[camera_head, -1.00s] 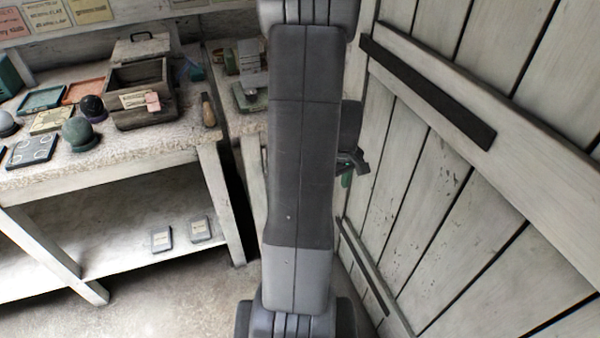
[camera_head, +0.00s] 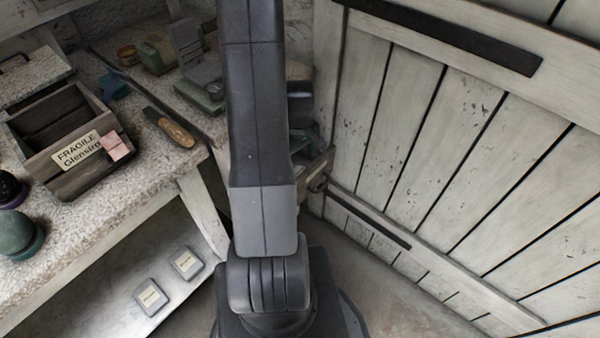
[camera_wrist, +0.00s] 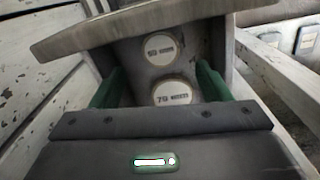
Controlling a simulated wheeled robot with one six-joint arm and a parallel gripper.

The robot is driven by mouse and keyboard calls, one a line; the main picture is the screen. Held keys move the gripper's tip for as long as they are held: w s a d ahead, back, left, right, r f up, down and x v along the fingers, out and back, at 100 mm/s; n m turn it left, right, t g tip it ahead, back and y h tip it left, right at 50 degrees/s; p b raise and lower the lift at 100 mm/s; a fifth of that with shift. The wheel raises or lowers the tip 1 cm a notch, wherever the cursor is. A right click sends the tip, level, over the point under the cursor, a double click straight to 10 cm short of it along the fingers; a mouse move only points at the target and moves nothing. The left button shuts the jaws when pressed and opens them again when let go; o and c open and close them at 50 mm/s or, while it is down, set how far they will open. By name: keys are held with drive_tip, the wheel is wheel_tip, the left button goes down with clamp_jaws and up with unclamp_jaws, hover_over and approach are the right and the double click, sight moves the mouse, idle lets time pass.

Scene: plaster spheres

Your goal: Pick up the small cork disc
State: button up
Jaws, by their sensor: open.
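My gripper (camera_wrist: 158,84) shows in the wrist view with its two green fingers spread apart and nothing between the tips that I can see held. Two round discs with white labelled faces lie in a grey wooden box (camera_wrist: 228,58) beyond the fingers. The upper disc (camera_wrist: 159,49) looks smaller; the lower disc (camera_wrist: 173,92) lies between the fingers' lines, nearer to me. Their faces look pale, and I cannot tell for certain which is the small cork one. In the head view my arm hides most of the gripper and the box.
A board edge (camera_wrist: 130,27) crosses the top of the wrist view, above the discs. In the head view a plank wall (camera_head: 440,130) stands close on the right. The bench (camera_head: 120,190) on the left carries an open FRAGILE box (camera_head: 70,185) and a wooden-handled tool (camera_head: 172,130).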

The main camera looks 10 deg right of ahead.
sight(299, 170)
drive_tip(key=f, duration=0.5)
drive_tip(key=shift+s, duration=0.2)
drive_tip(key=shift+r, duration=0.1)
drive_tip(key=c, duration=1)
